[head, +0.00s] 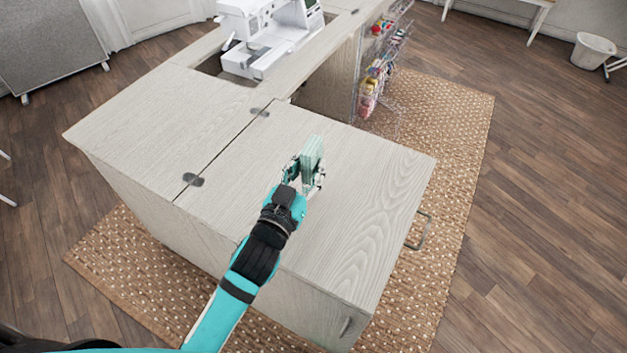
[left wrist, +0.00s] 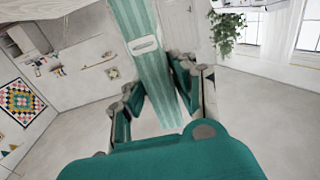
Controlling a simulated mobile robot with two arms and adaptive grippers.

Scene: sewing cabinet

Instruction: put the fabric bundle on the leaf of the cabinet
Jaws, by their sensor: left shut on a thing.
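The fabric bundle (head: 313,152) is pale green and stands on edge in my left gripper (head: 304,178). In the left wrist view it is a striped green bundle (left wrist: 153,75) with a white label, between the two fingers (left wrist: 160,95). The gripper is shut on it. The cabinet leaf (head: 350,220) is a pale wood panel joined by two dark hinges to the rest of the top. The bundle shows over the leaf's middle, towards the back. I cannot tell whether it touches the wood. My right gripper is not in view.
A white sewing machine (head: 265,35) stands at the back of the cabinet. A wire rack (head: 380,70) with thread hangs at the cabinet's back right. The leaf's surface is otherwise bare. A woven rug (head: 450,130) lies under the cabinet.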

